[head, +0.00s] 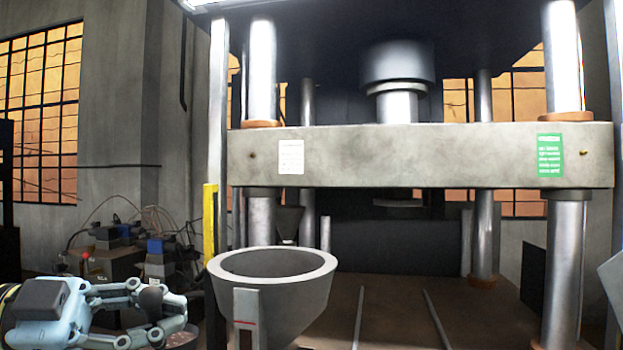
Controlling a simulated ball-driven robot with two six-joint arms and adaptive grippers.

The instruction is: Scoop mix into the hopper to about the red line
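The hopper (312,293) is a grey funnel with a broad pale rim, upright at the lower middle of the head view. Its inner wall shows, but no mix is visible inside from this angle. A pale upright strip (247,305) on its front carries a short red line near the bottom. My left gripper (187,312) is at the lower left, just left of the hopper and below its rim. A dark rounded shape lies at its fingers; I cannot tell whether it is held. Brownish speckled material (181,338) shows partly below the fingertips, cut off by the frame.
A large press with a thick grey crossbeam (420,155) and steel columns stands behind the hopper. Its brown bed (400,310) is clear at the right. A yellow post (210,222) rises behind the hopper's left side. Cluttered equipment (150,250) stands at the back left.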

